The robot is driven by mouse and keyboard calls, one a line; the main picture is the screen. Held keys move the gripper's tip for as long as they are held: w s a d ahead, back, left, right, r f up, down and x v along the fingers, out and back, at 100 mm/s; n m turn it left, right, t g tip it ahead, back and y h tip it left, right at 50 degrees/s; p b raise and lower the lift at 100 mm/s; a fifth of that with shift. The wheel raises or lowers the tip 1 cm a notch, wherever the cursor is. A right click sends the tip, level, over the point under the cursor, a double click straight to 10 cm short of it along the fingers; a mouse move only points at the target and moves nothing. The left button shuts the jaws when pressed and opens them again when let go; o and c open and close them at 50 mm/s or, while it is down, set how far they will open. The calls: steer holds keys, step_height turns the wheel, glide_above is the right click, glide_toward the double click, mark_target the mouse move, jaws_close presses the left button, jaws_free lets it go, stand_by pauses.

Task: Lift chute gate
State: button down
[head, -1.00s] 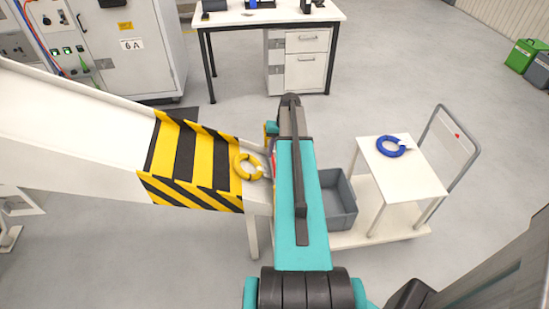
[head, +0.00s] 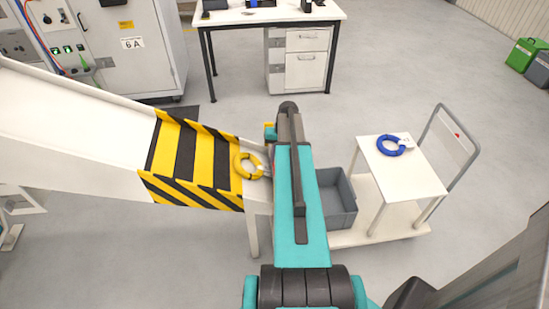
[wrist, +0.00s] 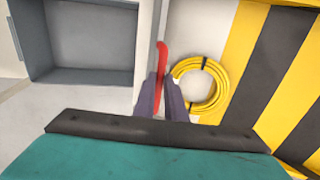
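The chute (head: 70,125) slopes down from the left to a black-and-yellow striped lower end. A yellow cable ring (head: 249,165) lies there; it also shows in the wrist view (wrist: 222,90). A thin grey gate plate (wrist: 148,45) stands at the chute's end, beside the ring, in the wrist view. Its red handle (wrist: 163,60) runs between the two fingers of my gripper (wrist: 161,98), which sit close on both sides of it with no clear gap. In the head view my arm hides the gripper and most of the gate.
A grey bin (head: 340,200) stands on the trolley (head: 405,175) right of the chute. A blue cable ring (head: 391,145) with a white tag lies on the trolley's top. A white desk (head: 265,14) stands behind; open floor lies between.

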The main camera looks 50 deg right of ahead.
step_height(320, 180, up, 9)
steer(key=p, duration=0.2)
steer(key=shift+p, duration=0.35)
steer(key=shift+w, duration=0.1)
steer(key=c, duration=1.8)
jaws_free()
steer(key=shift+r, duration=0.1)
steer(key=shift+s+d+r+b, duration=0.3)
steer(key=shift+d+r+b, duration=0.1)
steer(key=shift+r, duration=1.85)
steer(key=shift+s+d+r+b, duration=0.3)
steer(key=shift+r+b, duration=0.15)
steer(key=shift+r, duration=1.75)
steer(key=shift+s+d+r+b, duration=0.3)
steer(key=shift+r+b, duration=0.1)
steer(key=shift+r, duration=1.85)
steer(key=shift+s, duration=0.1)
